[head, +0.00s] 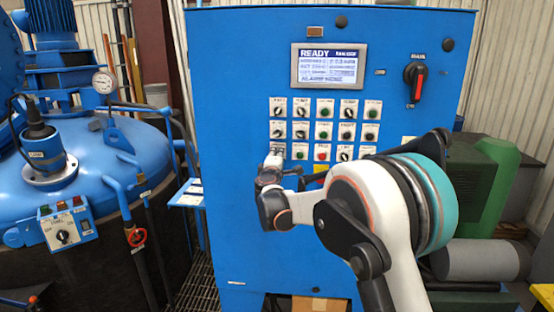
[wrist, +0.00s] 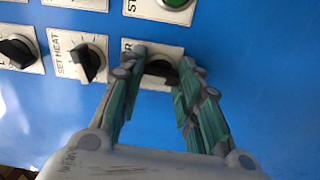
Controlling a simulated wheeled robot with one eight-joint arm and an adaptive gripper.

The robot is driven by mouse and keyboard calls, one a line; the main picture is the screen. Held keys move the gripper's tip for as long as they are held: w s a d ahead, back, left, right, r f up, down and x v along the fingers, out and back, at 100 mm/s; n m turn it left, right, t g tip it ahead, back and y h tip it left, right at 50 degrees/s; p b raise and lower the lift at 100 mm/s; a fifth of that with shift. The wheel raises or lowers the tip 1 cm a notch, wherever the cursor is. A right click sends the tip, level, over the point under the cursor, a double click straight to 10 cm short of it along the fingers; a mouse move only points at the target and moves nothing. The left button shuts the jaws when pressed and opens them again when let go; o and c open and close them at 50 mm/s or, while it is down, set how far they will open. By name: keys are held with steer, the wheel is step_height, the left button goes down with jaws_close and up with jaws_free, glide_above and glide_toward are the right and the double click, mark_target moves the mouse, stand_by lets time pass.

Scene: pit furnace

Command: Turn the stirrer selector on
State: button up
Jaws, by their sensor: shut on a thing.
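The stirrer selector (wrist: 160,68) is a black knob on a white plate, between my gripper's fingertips in the wrist view. Its label is mostly covered by a finger; only an "R" shows. My gripper (wrist: 163,62) is shut on this knob, one green-padded finger on each side. In the head view my gripper (head: 272,163) reaches the lower left corner of the button grid on the blue control cabinet (head: 240,225) and hides the knob there. The knob's exact angle is hard to tell.
The "SET HEAT" selector (wrist: 87,63) sits close left of my fingers, with another black selector (wrist: 17,52) beyond it. A green button (wrist: 174,3) is above. The cabinet also carries a screen (head: 327,66) reading READY and a red-handled main switch (head: 418,82).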

steer(key=m, duration=0.5)
stand_by(0.6)
steer(key=o, duration=1)
steer(key=shift+o, duration=0.2)
steer(key=shift+s, duration=0.1)
steer(key=s, duration=1.1)
steer(key=shift+s+a, duration=0.15)
steer(key=shift+s, duration=0.25)
